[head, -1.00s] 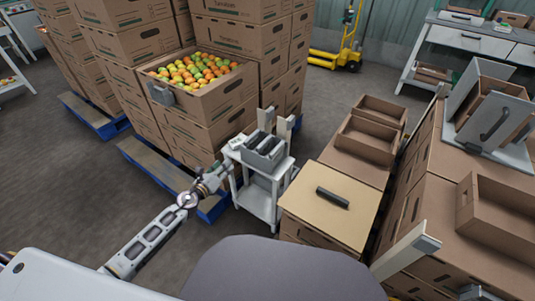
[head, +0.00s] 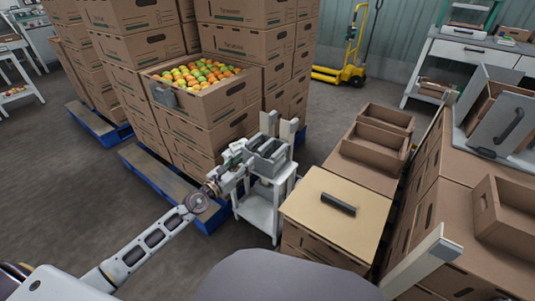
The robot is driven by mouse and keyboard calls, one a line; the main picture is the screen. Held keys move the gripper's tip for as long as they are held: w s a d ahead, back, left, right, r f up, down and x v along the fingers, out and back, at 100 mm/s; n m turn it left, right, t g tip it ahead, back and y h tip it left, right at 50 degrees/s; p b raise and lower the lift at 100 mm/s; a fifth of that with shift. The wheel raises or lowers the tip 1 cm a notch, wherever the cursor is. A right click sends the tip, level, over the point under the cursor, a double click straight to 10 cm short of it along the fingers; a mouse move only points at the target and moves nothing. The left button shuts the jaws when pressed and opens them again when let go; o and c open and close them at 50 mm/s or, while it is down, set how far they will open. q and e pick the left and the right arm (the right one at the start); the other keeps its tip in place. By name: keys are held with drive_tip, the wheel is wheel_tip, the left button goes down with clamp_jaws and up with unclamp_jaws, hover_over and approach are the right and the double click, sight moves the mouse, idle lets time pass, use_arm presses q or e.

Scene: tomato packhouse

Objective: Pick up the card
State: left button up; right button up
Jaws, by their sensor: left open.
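A small white-and-green item, likely the card (head: 235,151), shows at the left edge of the top of a small white cart (head: 262,205), beside a grey divided holder (head: 267,157). My left gripper (head: 238,168) is open at that edge of the cart, right by the card. The fingers overlap the card's near side in the picture, and I cannot tell whether they touch it.
A stacked carton (head: 197,97) full of tomatoes stands behind the cart on a blue pallet (head: 160,178). A carton with a dark handle (head: 318,220) stands close on the right. Open floor lies at the left.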

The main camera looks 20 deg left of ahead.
sight(258, 150)
use_arm(q)
drive_tip(key=shift+w, duration=0.2)
use_arm(e)
drive_tip(key=shift+r, duration=0.1)
use_arm(q)
drive_tip(key=x, duration=0.7)
drive_tip(key=shift+w+d, duration=0.1)
drive_tip(key=shift+w, duration=0.1)
drive_tip(key=shift+w+d+f, duration=0.1)
drive_tip(key=shift+w+d, duration=0.05)
drive_tip(key=shift+w, duration=0.2)
use_arm(e)
drive_tip(key=shift+d+r, duration=0.1)
drive_tip(key=shift+r, duration=0.2)
use_arm(q)
drive_tip(key=shift+w, duration=0.15)
